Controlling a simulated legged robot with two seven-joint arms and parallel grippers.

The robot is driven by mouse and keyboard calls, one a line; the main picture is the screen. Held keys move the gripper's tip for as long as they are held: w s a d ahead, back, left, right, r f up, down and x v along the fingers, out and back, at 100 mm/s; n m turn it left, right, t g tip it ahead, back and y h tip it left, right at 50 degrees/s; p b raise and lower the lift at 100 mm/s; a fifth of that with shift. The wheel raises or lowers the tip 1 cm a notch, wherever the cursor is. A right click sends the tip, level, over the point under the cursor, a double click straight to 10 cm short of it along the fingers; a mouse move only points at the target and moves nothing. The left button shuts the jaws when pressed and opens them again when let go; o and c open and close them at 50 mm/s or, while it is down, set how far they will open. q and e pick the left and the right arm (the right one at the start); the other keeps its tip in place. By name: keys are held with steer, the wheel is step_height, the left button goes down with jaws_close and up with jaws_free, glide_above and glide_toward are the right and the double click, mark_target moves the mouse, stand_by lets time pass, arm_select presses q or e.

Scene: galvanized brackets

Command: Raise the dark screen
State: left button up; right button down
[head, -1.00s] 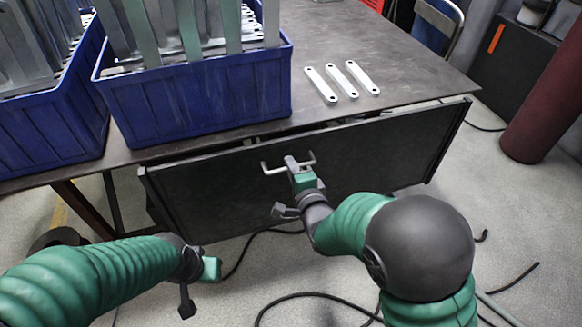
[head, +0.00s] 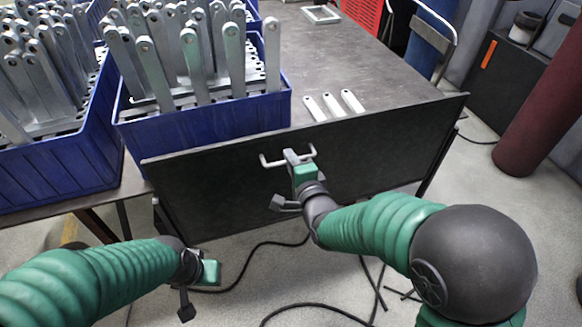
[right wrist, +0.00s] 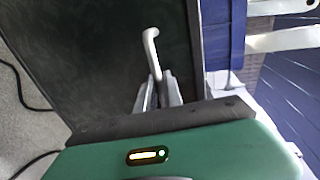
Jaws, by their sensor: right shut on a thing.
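The dark screen (head: 370,152) is a wide black panel along the front edge of the table, its top edge standing above the tabletop in the head view. It also fills much of the right wrist view (right wrist: 100,60). A pale bar handle (head: 268,163) is fixed on its face. My right gripper (head: 294,157) is shut on the handle, and the handle shows between its fingers in the right wrist view (right wrist: 152,50). My left gripper (head: 196,285) is low at the left, apart from the screen; its fingers are too unclear to read.
Blue bins (head: 205,130) full of upright metal brackets stand on the table (head: 340,60) close behind the screen. Several flat brackets (head: 332,106) lie on the table, partly hidden by the screen. A dark red cylinder (head: 545,120) stands at right. Black cables lie on the floor.

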step_height(320, 180, up, 23)
steer(key=p, duration=1.3)
steer(key=shift+r, duration=0.2)
steer(key=c, duration=1.7)
jaws_free()
steer(key=shift+c, duration=0.2)
steer(key=shift+o, duration=1.3)
steer(key=shift+a, duration=0.1)
